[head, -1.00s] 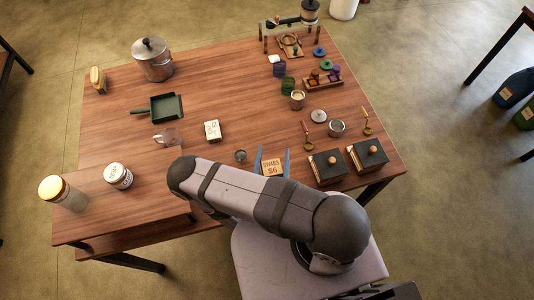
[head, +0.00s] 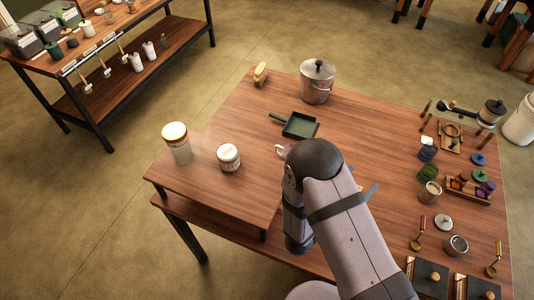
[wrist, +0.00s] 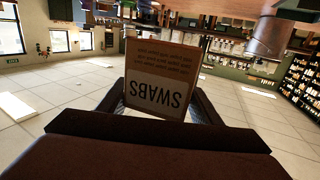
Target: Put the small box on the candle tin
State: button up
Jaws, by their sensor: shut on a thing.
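The small box (wrist: 160,75), tan with SWABS printed on it, is held between the fingers of my gripper (wrist: 160,102). Its lettering is upside down in the wrist view. In the head view, my arm hides most of the gripper (head: 365,190) and the box. A blue finger shows beside the arm. A white labelled round tin (head: 229,157) stands at the table's left. A small tin with a pale top (head: 430,193) stands at the right. I cannot tell for sure which is the candle tin. Both are apart from my gripper.
Dark boxes (head: 428,277) and brass scoops crowd the right. Wood around the round tin is bare.

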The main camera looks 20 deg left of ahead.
jog(key=w+a+r+n+t+y+b, duration=0.2)
jog(key=w+a+r+n+y+b, duration=0.15)
jog(key=w+a+r+y, duration=0.6)
jog(key=a+r+n+g+y, duration=0.3)
jog(key=a+r+n+y, duration=0.35)
jog(key=a+r, duration=0.85)
jog(key=s+a+r+n+g+y, duration=0.1)
jog(key=s+a+n+g+y, duration=0.35)
jog(key=a, duration=0.65)
jog(key=s+a+f+n+g+y, duration=0.3)
jog(key=s+a+f+n+g, duration=0.1)
jog(key=s+a+f, duration=0.3)
notch_tip(320, 180, down, 2)
jog(key=shift+s+a+f+n+g, duration=0.15)
jog(key=shift+s+a+n+g, duration=0.25)
jog(key=shift+s, duration=0.35)
jog(key=shift+d+f+p, duration=0.1)
jog(key=shift+f+p, duration=1.3)
jog(key=shift+f, duration=3.5)
jog(key=shift+f, duration=0.25)
